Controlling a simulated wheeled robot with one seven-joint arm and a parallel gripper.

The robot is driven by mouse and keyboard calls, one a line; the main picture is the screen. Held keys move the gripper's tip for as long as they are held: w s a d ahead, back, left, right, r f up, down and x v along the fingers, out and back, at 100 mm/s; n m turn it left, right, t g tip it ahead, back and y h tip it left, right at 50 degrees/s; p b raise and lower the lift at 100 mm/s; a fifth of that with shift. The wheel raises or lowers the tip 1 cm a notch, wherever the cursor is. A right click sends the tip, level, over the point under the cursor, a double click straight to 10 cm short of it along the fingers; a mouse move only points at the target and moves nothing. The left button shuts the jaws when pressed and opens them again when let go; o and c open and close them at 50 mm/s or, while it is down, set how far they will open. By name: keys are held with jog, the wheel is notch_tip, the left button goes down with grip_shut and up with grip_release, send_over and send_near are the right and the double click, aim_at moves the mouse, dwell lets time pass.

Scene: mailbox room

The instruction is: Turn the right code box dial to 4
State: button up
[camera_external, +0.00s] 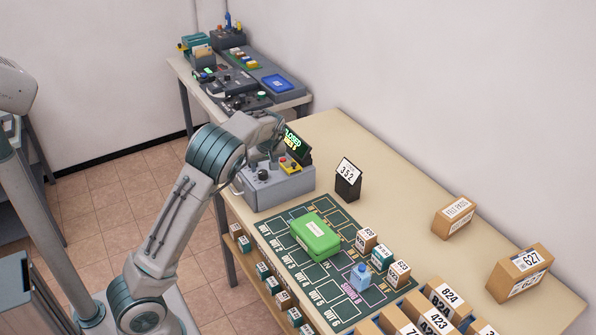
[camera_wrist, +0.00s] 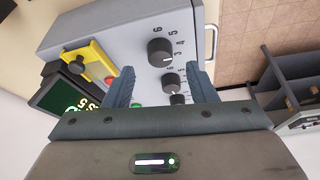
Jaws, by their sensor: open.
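A lit display (camera_external: 297,143) and a yellow panel with a black knob (camera_wrist: 85,60) are on the box. A green case (camera_external: 316,238), a 352 card stand (camera_external: 347,180) and several numbered boxes stand on the table. A metal handle (camera_wrist: 213,42) is beside the dial face.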

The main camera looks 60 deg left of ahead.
jog(key=b+v, duration=0.1)
jog(key=v, duration=0.9)
jog(key=s+d+f+m+t+h, duration=0.2)
jog(key=s+d+m+h, duration=0.2)
jog(key=s+d+m, duration=1.2)
jog(key=s+d, duration=1)
jog(key=d, duration=0.3)
jog(key=shift+d+f, duration=0.35)
jog(key=shift+d, duration=0.05)
dwell(0.5)
